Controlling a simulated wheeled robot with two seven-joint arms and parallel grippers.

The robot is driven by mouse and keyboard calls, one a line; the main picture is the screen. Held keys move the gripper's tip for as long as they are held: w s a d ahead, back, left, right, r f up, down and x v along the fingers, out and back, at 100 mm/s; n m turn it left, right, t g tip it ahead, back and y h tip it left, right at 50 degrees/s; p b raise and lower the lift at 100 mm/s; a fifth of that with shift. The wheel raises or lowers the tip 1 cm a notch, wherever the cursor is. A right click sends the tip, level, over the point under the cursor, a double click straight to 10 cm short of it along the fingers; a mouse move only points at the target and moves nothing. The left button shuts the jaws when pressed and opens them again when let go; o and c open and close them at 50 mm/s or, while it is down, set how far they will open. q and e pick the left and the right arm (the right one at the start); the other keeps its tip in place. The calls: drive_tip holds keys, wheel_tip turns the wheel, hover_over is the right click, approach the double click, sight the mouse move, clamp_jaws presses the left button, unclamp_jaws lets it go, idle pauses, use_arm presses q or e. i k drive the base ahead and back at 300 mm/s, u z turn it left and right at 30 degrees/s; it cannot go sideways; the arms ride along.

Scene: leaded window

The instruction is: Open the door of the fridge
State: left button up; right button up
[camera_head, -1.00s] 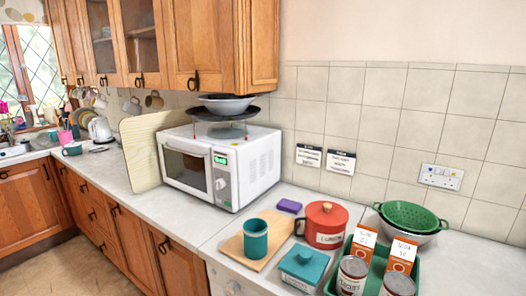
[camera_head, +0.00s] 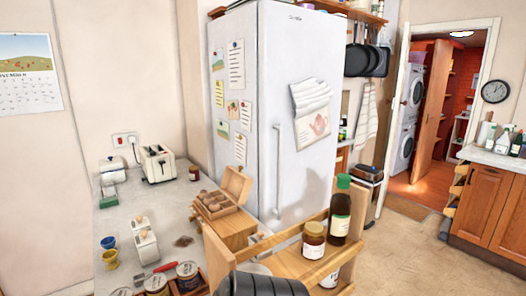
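The tall white fridge (camera_head: 232,75) stands at the middle of the head view, beyond the end of a counter. Its front door (camera_head: 305,70) faces right and towards me, and looks shut. A long vertical white handle (camera_head: 277,172) runs down the door's left side. A sheet of paper with a picture (camera_head: 312,128) and a cloth or paper above it hang on the door. Notes and pictures cover the fridge's left side. The lowest part of the fridge is hidden behind wooden items.
A wooden rack (camera_head: 285,262) with jars and a dark green-capped bottle (camera_head: 340,212) stands before the fridge. The left counter (camera_head: 125,215) holds a toaster (camera_head: 158,163), an egg box and cups. Open floor (camera_head: 415,250) lies at right, towards an open doorway.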

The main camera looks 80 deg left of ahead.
sight(297, 44)
drive_tip(key=u, duration=0.7)
drive_tip(key=i, duration=2.35)
drive_tip(key=u, duration=2.15)
